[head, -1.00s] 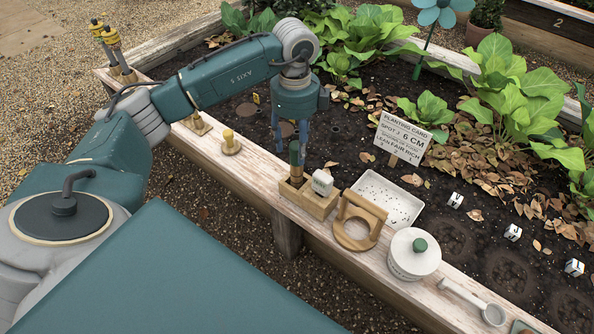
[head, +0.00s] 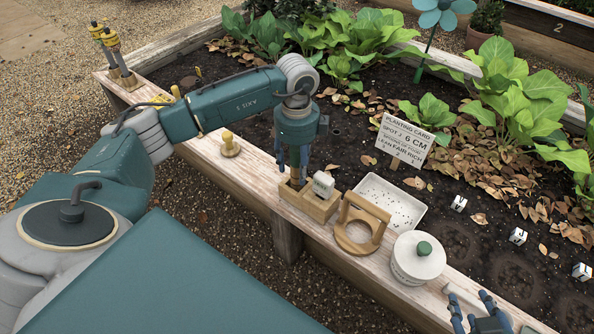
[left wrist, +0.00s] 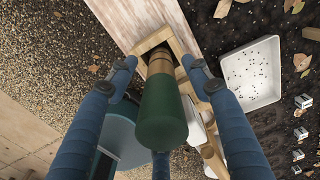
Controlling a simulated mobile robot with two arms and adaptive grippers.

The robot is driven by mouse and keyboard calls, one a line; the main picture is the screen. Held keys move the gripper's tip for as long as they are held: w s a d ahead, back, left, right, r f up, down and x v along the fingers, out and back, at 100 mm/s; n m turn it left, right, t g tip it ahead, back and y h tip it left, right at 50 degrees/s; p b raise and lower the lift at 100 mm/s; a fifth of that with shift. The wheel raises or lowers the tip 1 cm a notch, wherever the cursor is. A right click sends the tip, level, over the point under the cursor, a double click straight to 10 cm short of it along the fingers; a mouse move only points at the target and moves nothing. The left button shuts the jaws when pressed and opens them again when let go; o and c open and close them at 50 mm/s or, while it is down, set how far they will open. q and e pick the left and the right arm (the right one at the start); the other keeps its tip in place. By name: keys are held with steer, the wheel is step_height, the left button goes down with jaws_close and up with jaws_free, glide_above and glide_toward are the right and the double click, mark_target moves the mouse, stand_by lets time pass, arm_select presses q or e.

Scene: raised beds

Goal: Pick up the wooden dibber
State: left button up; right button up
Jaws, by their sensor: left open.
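The wooden dibber, with a green handle (left wrist: 162,115) and a wooden shaft, stands in a wooden holder block (head: 318,208) on the bed's edge. In the head view my left gripper (head: 293,180) points down over it, and its fingers hide most of the dibber. In the left wrist view the open fingers stand on both sides of the green handle, with visible gaps and no clear contact. My right gripper (head: 474,301) is at the lower right of the head view, fingers apart and empty, near the bed's edge.
Beside the holder stand a wooden ring-shaped stand (head: 361,228), a white seed tray (head: 390,200) and a lidded white pot (head: 416,262). A planting card (head: 404,143) stands in the soil.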

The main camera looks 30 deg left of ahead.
mark_target(297, 173)
arm_select(q)
step_height(297, 173, down, 3)
steer(key=shift+w+f+b, duration=0.1)
steer(key=shift+f+b, duration=0.05)
steer(key=shift+b, duration=0.25)
arm_select(e)
steer(key=w+a+r+t+y, duration=0.1)
steer(key=w+r+t, duration=0.2)
steer(key=w+r, duration=0.1)
steer(key=shift+a+r, duration=0.3)
steer(key=shift+r, duration=0.05)
arm_select(q)
steer(key=shift+c, duration=0.5)
jaws_close()
